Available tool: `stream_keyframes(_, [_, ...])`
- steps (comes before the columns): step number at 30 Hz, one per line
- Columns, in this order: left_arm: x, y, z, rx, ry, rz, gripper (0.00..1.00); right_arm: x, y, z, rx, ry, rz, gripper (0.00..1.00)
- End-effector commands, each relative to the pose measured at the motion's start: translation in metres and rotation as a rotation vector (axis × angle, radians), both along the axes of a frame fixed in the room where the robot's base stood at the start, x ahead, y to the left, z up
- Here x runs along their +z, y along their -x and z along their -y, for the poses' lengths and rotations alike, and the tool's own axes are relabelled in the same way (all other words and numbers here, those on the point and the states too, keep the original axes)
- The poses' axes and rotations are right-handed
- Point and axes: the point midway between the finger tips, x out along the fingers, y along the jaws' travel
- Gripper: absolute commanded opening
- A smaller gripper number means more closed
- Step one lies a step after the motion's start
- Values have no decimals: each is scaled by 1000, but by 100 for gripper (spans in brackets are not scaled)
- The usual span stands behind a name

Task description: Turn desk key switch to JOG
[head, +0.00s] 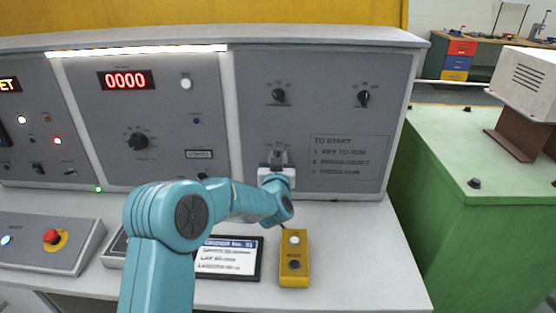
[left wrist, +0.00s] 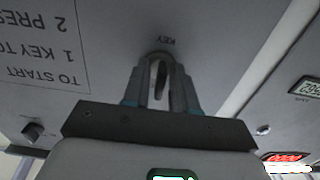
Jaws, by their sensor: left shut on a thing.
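The key switch (left wrist: 160,80) is on the grey desk panel, under the label KEY in the left wrist view, which shows the panel upside down. My left gripper (left wrist: 159,92) has its two fingers on either side of the key and is shut on it. In the head view my left gripper (head: 278,160) reaches the panel's right section, left of the TO START notice (head: 350,155). There the gripper mostly hides the key switch. I cannot read its position marks. My right gripper is not in view.
Two black rotary knobs (head: 279,96) (head: 364,98) sit above on the same panel. A yellow button box (head: 294,260) and a text display (head: 228,257) lie on the desk below my forearm. A red emergency stop (head: 51,236) is at the left. A green machine (head: 480,200) stands right.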

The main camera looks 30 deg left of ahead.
Motion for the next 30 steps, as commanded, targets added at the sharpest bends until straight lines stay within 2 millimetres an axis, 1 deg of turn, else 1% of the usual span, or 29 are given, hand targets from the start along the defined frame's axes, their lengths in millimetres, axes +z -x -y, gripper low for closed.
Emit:
stream_keyframes(11, [1, 0, 0, 0, -5, -2, 0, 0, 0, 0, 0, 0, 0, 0])
stream_keyframes(12, [1, 0, 0, 0, -5, -2, 30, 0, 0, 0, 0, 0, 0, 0])
stream_keyframes(13, [1, 0, 0, 0, -5, -2, 34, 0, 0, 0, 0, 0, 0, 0])
stream_keyframes(23, [0, 2, 2, -1, -5, -2, 34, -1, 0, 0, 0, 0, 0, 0])
stream_keyframes(26, [0, 12, 8, -1, -4, 0, 34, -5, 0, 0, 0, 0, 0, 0])
stream_keyframes(29, [-2, 30, 19, -3, -5, -2, 34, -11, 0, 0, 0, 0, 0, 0])
stream_keyframes(30, [-1, 39, 25, -3, -4, 0, 34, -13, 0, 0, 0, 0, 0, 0])
